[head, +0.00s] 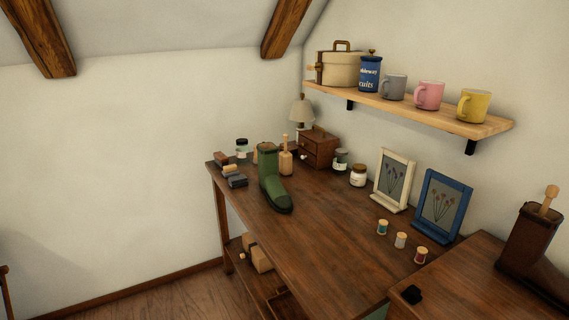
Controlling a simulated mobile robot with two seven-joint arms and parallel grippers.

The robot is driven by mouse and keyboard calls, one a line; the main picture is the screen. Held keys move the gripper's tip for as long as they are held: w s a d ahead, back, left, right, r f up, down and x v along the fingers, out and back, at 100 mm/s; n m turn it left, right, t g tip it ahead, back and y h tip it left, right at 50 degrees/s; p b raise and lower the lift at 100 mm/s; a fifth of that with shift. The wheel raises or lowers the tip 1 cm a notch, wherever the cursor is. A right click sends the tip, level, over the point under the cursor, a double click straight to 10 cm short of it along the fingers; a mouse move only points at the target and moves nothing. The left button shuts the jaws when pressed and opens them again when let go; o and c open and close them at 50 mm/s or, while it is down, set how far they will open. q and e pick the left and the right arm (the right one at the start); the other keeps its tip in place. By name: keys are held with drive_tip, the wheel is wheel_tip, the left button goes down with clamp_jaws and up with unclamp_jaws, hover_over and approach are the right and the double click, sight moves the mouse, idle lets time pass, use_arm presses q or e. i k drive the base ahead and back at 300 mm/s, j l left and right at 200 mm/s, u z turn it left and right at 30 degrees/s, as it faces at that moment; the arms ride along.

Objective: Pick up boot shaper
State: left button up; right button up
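A pale wooden piece with a thin upright handle, which looks like a boot shaper (286,162), stands on the wooden table just behind a green boot (270,180). The green boot stands upright with its toe toward the front right. A second similar wooden handle (548,200) sticks out of the top of a brown boot (527,240) at the right edge. What lies inside that boot is hidden. Neither of my grippers is in view.
The table (300,240) is clear in front of the green boot. Small brushes or blocks (233,174), jars (358,176), a drawer box (318,149), two picture frames (441,207) and thread spools (401,240) stand around. A mug shelf (420,108) hangs above.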

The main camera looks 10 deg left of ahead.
sight(286, 156)
drive_tip(key=z, duration=0.45)
drive_tip(key=i+j+z, duration=0.1)
drive_tip(key=j+z, duration=0.6)
drive_tip(key=z, duration=0.25)
drive_tip(key=j+z, duration=0.4)
drive_tip(key=j, duration=0.5)
drive_tip(key=k+j, duration=0.1)
drive_tip(key=j, duration=0.35)
drive_tip(key=k+j+z, duration=0.1)
drive_tip(key=j, duration=0.35)
